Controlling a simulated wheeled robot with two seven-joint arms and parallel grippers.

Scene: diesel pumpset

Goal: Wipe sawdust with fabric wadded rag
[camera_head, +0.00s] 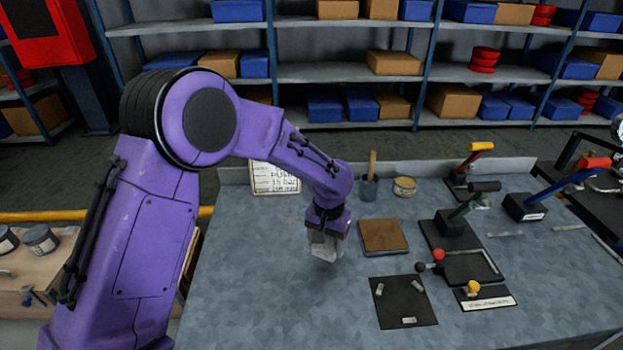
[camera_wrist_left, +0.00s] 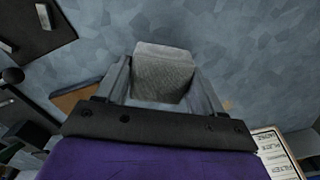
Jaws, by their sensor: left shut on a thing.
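My left gripper (camera_head: 328,228) reaches down over the grey-blue bench top (camera_head: 255,270), left of the brown square board. It is shut on a grey wadded rag (camera_head: 325,248). In the left wrist view the rag (camera_wrist_left: 164,72) is a light grey, textured block between the two fingers (camera_wrist_left: 160,85). The rag is at or just above the bench; I cannot tell if it touches. A faint tan speck, possibly sawdust (camera_head: 291,220), shows on the bench to the left beyond the gripper. My right gripper is not in view.
A brown board (camera_head: 383,237), a black mat (camera_head: 402,303) with small metal pieces, a cup with a brush (camera_head: 369,186) and a round tin (camera_head: 404,187) stand to the right. Several coloured-handled levers are farther right. A paper sign (camera_head: 275,179) stands behind. The bench's left front is clear.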

